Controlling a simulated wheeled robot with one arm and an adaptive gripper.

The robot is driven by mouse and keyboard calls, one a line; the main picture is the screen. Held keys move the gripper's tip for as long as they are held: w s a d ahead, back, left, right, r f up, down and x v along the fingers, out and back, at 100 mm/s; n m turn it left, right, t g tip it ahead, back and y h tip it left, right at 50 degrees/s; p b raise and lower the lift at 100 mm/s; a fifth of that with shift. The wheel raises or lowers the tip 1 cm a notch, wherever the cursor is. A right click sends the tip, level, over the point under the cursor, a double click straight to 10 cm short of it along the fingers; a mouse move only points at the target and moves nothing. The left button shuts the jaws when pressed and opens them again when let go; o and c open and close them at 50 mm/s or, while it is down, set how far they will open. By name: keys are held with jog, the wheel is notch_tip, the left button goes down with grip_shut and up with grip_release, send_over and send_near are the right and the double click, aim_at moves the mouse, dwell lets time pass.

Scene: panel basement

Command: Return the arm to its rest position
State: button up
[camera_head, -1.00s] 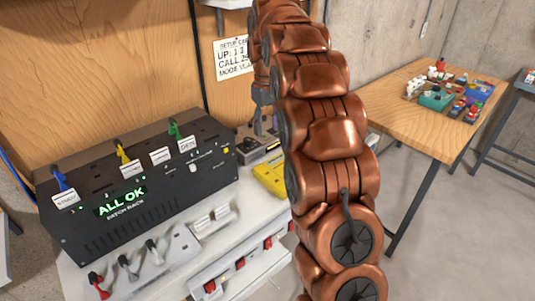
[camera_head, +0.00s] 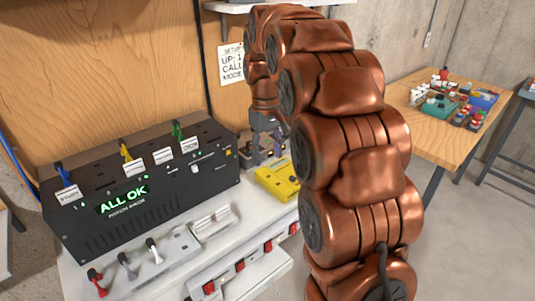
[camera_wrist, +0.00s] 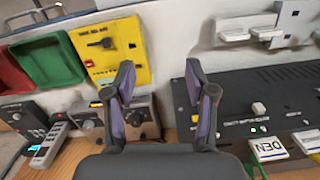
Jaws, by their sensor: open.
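My copper arm rises through the middle of the head view and bends over at the top. My gripper (camera_head: 268,150) hangs down at the arm's end, just left of the arm's column and above the back of the white bench. In the wrist view my gripper (camera_wrist: 161,90) shows two dark fingers with purple pads. They are spread apart with nothing between them. In the head view the arm's links partly cover the gripper.
A black patch box (camera_head: 140,195) reading "ALL OK" stands on the white bench (camera_head: 220,245). A yellow box (camera_head: 277,183) lies below the gripper. Red and green bins (camera_wrist: 48,60) show in the wrist view. A wooden table (camera_head: 440,140) with small items stands at right.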

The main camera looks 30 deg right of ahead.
dwell(0.3)
jog(key=s+a+f, duration=0.2)
jog(key=s+a, duration=0.1)
jog(key=s, duration=0.7)
jog(key=s+a+f, duration=0.3)
jog(key=s+a, duration=0.1)
jog(key=s, duration=0.7)
jog(key=s+a+f+m+g, duration=0.1)
jog(key=s+a+f, duration=0.2)
jog(key=s, duration=0.7)
jog(key=shift+s+a+f, duration=0.15)
jog(key=shift+s, duration=0.25)
